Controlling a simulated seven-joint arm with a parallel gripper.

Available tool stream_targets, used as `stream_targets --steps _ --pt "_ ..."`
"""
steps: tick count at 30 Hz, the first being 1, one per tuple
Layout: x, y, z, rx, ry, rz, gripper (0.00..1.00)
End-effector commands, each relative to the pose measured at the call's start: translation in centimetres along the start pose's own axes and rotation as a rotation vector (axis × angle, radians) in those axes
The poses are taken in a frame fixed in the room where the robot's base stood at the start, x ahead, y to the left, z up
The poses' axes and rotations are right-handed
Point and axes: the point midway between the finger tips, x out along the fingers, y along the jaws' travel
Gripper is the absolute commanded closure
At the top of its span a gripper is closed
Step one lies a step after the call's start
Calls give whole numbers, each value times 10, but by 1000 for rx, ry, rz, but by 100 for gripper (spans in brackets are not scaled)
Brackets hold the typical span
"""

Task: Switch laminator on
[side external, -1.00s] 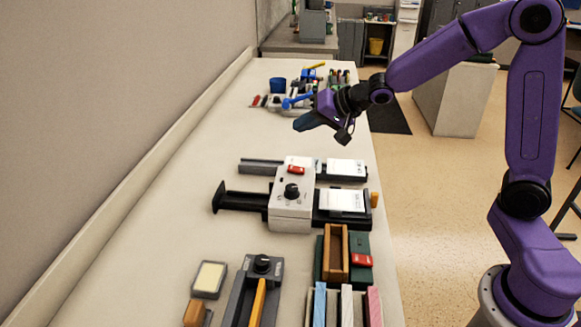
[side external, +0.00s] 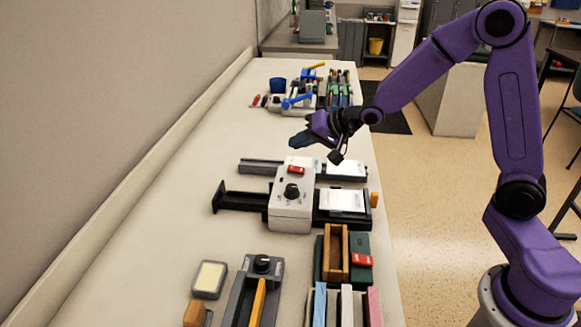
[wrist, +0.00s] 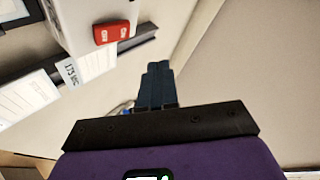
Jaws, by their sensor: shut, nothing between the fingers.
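The laminator (side external: 290,212) is a pale box with a black knob (side external: 292,191) and a red switch (side external: 296,169) on top, set across a dark tray. In the wrist view the red switch (wrist: 114,32) shows on the laminator's pale body (wrist: 85,12), up and left of my fingers. My gripper (side external: 297,140) is shut and empty, above the table on the far side of the laminator, apart from it. In the wrist view my gripper (wrist: 157,75) shows dark blue fingers held together. I cannot tell which way the switch is set.
White cards (side external: 342,201) lie on the laminator's right tray. A second dark rail with white cards (side external: 346,168) lies just behind. Nearer are a green box with a wooden tray (side external: 335,252) and a grey device with a knob (side external: 262,265).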

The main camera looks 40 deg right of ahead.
Motion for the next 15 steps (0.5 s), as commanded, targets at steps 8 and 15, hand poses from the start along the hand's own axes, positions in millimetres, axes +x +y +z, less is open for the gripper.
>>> stream_targets --steps 8,15 --pt "21 15 16 0 -3 2 100" --pt "26 20 19 -1 0 2 100"
